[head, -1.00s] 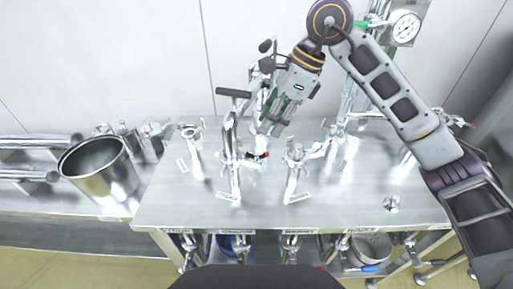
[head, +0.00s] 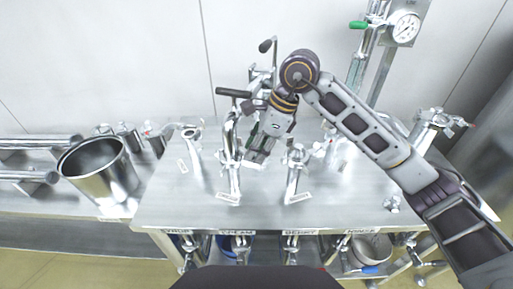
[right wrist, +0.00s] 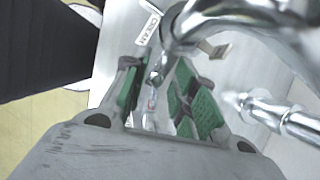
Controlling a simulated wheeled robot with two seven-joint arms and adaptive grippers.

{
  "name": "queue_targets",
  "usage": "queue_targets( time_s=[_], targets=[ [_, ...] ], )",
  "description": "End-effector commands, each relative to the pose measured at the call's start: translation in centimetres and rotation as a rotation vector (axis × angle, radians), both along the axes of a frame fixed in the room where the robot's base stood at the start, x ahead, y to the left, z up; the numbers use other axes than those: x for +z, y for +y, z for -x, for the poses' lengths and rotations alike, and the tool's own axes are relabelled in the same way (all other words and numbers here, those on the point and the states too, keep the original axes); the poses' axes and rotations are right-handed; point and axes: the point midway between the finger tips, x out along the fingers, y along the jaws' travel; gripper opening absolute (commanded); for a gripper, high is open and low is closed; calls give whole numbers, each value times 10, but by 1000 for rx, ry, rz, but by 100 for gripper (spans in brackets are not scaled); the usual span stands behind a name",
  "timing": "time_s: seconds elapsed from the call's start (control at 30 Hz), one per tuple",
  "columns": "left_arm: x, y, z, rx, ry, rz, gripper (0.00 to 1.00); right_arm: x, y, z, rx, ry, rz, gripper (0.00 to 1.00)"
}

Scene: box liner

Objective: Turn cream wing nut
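The cream outlet pipe (head: 234,182) stands on the steel table, with a small white label at its foot. The label (right wrist: 148,24) reads CREAM in the right wrist view. My right gripper (head: 262,150) reaches down just right of the pipe's upper clamp. In the right wrist view, my right gripper (right wrist: 157,72) has its green-padded fingers apart. A small metal part (right wrist: 157,68), which looks like the clamp's wing nut, shows between the fingertips; I cannot tell if they touch it. In the head view the gripper hides the nut. My left gripper is not in view.
Other pipes stand close by, one to the left (head: 194,160) and one to the right (head: 293,178). A black lever handle (head: 234,93) juts out above the cream pipe. A steel pot (head: 100,178) stands at the left. The table's front right is mostly clear.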

Motion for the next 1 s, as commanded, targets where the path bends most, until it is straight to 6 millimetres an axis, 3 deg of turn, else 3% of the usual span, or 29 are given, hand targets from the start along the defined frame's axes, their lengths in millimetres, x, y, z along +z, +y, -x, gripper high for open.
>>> queue_targets(
  time_s=[0.17, 0.4, 0.8, 1.0],
  targets=[
    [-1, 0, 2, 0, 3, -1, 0, 0, 0, 0, 0, 0, 0, 28],
    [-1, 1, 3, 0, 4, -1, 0, 0, 0, 0, 0, 0, 0, 0],
    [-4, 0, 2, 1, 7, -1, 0, 0, 0, 0, -31, -1, 1, 0],
    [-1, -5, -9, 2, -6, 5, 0, -1, -1, -1, -112, -2, 2, 0]
  ],
)
